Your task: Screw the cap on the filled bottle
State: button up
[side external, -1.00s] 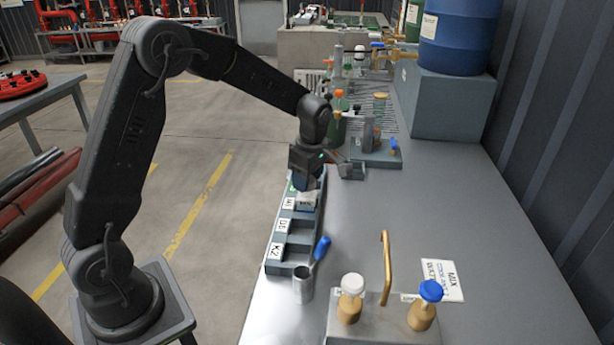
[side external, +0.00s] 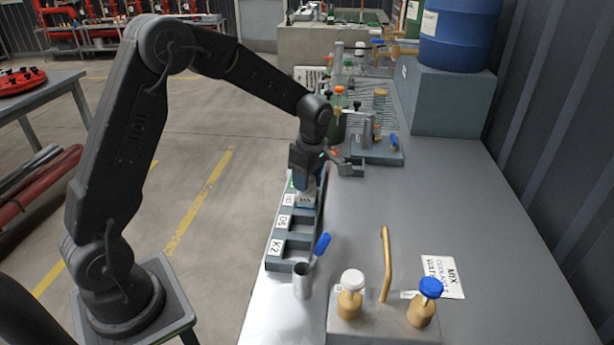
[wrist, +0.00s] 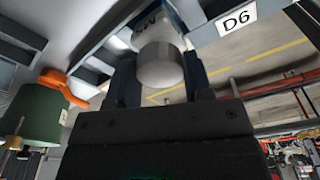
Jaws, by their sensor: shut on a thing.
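My gripper (side external: 305,180) points down over the far part of the grey slotted rack (side external: 273,267). Its fingers are closed on a pale grey cap (wrist: 160,68), seen between them in the wrist view. Beyond the cap is a white bottle (wrist: 153,29) with dark lettering, in line with the cap. The bottle also shows below the fingers in the side view (side external: 305,198). The fingers partly hide the joint between cap and bottle, so I cannot tell how tight it is. I cannot tell whether the bottle's base touches its slot.
Rack slots carry labels such as K2 and D6 (wrist: 237,20). A fixture (side external: 375,325) with white-topped and blue-topped brass parts is at front right. The bench middle is clear.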

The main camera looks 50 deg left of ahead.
jog(key=shift+f, duration=0.6)
dwell(1.1)
jog(key=m, duration=0.4)
jog(key=shift+m+t, duration=0.3)
jog(key=shift+m, duration=0.6)
jog(key=m, duration=0.3)
jog(key=shift+m+t, duration=0.3)
jog(key=shift+s+m, duration=0.1)
jog(key=shift+m, duration=1)
jog(key=shift+m+h, duration=0.3)
jog(key=shift+m, duration=0.8)
